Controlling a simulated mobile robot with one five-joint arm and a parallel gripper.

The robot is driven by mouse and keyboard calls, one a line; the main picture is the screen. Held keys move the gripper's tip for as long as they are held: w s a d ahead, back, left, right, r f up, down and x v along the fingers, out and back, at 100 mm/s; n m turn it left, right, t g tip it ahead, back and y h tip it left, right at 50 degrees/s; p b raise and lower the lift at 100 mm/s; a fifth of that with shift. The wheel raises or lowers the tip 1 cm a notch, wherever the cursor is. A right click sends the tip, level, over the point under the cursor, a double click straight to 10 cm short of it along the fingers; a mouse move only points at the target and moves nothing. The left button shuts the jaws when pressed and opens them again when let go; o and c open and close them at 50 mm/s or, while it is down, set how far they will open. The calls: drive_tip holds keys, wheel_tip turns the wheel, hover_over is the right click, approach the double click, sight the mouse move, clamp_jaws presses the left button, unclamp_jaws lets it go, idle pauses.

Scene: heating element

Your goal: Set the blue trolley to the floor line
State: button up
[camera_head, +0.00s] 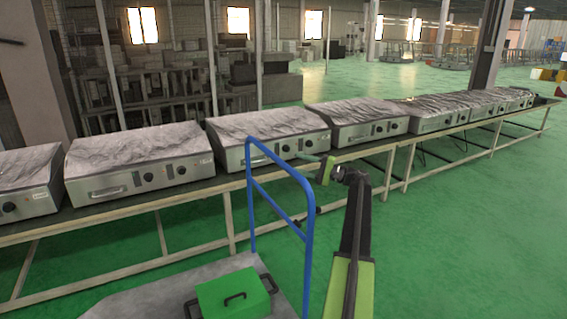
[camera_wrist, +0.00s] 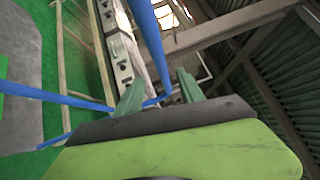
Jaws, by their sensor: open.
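The blue trolley has an upright blue tube handle (camera_head: 309,245) and a flat grey platform (camera_head: 130,298) at the lower middle of the head view. My gripper (camera_head: 316,164) is open, just right of the handle's upper right corner in that view. In the wrist view, blue handle bars (camera_wrist: 148,40) cross the picture, and one appears between the open green fingers of my gripper (camera_wrist: 158,88). I cannot tell whether they touch. A floor line cannot be made out.
A green case (camera_head: 232,298) lies on the platform. A long bench (camera_head: 110,212) with several steel heating units (camera_head: 140,165) runs behind the trolley, close to my gripper. Green floor (camera_head: 460,240) is open at the right.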

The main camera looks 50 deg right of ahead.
drive_tip(key=v, duration=0.6)
idle(0.3)
